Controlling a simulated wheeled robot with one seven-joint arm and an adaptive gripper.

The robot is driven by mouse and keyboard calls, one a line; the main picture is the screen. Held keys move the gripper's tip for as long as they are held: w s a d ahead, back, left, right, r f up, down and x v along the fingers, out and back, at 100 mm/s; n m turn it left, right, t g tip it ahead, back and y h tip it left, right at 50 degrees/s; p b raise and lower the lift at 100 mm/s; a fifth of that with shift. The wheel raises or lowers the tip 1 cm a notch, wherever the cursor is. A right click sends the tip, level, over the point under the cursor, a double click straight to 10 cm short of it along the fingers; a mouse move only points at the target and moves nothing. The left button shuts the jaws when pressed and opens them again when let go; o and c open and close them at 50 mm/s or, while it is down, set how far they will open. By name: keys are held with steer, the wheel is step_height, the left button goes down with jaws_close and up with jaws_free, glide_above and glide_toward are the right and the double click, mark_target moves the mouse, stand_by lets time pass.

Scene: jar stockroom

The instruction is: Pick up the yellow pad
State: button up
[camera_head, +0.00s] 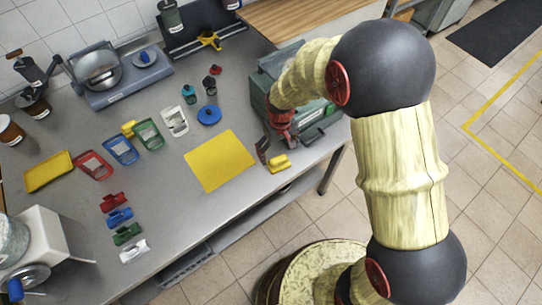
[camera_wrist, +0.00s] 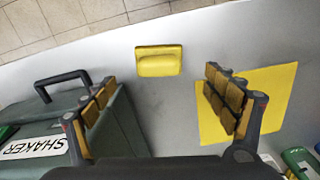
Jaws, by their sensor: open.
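A small yellow pad (camera_head: 279,163) lies on the grey worktop close to its front edge. It also shows in the wrist view (camera_wrist: 158,62), at the upper middle, as a block with a raised part. My gripper (camera_head: 274,148) is low over the worktop, just behind the pad in the head view. In the wrist view my gripper (camera_wrist: 158,82) has its two fingers wide apart with nothing between them. The pad lies beyond the fingertips, in line with the gap. The exact height of the fingers above the worktop cannot be told.
A flat yellow mat (camera_head: 220,160) lies left of the gripper; the right finger overlaps it in the wrist view. A grey-green case labelled SHAKER (camera_wrist: 45,145) stands close on the other side. Jars, coloured clips and frames (camera_head: 121,149) occupy the worktop further left.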

mark_target(279, 158)
steer(key=shift+s+d+f, duration=0.15)
steer(key=shift+f, duration=1.1)
step_height(279, 158, down, 5)
steer(key=shift+b, duration=0.9)
steer(key=c, duration=1.1)
steer(key=shift+c, duration=0.8)
steer(key=shift+r, duration=0.1)
